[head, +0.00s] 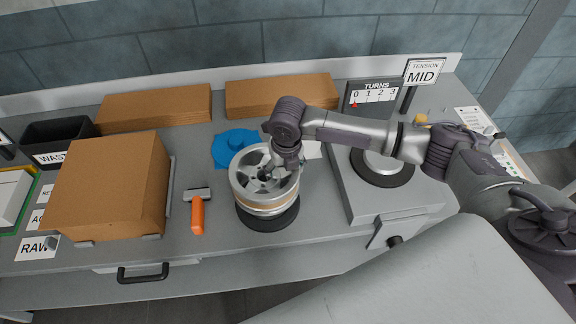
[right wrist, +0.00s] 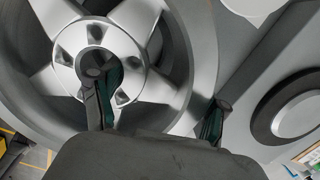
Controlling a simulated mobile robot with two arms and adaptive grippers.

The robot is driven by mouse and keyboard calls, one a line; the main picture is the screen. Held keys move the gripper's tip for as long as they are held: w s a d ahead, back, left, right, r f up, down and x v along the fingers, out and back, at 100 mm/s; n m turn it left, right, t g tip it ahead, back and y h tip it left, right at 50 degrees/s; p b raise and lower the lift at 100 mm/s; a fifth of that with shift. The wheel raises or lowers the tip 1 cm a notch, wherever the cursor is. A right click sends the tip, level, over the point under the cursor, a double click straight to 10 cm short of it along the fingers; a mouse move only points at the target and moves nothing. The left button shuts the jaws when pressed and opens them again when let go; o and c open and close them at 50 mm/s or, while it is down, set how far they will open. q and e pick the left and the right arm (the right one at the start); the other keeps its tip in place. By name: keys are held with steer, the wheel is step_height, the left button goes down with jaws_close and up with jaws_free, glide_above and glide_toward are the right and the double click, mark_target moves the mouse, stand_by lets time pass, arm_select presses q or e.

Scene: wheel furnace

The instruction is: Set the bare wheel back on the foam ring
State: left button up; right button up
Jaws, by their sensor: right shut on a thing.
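The silver spoked wheel (head: 241,181), with a tan band round its lower part, is right of the orange-handled tool in the head view. The black foam ring (head: 270,221) shows directly under it; I cannot tell whether they touch. My right gripper (head: 279,174) reaches down into the wheel from above and is shut on it. In the right wrist view the wheel (right wrist: 140,50) fills the left and middle. One finger of the gripper (right wrist: 157,108) is at the hub hole and the other is further right, near the rim. My left gripper is not in view.
An orange-handled tool (head: 197,214) lies left of the wheel, and a blue piece (head: 226,150) lies behind it. A cardboard box (head: 110,185) stands at left. A grey station with a black-ringed disc (head: 382,168) is at right, by the TURNS sign (head: 375,96).

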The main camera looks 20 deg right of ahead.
mark_target(284, 184)
steer(key=shift+w+a, duration=0.1)
steer(key=shift+d, duration=0.2)
steer(key=shift+a+r+p, duration=0.1)
steer(key=shift+p, duration=0.3)
steer(key=shift+f, duration=0.6)
steer(key=shift+f+b, duration=1.25)
steer(key=shift+f, duration=0.85)
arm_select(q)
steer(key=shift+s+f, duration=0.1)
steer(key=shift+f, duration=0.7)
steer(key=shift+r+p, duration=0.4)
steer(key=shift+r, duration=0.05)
arm_select(e)
steer(key=shift+r, duration=0.1)
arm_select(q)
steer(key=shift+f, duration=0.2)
arm_select(e)
steer(key=shift+f, duration=0.45)
arm_select(q)
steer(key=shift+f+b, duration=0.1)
steer(key=shift+b, duration=0.2)
arm_select(e)
steer(key=shift+f, duration=0.3)
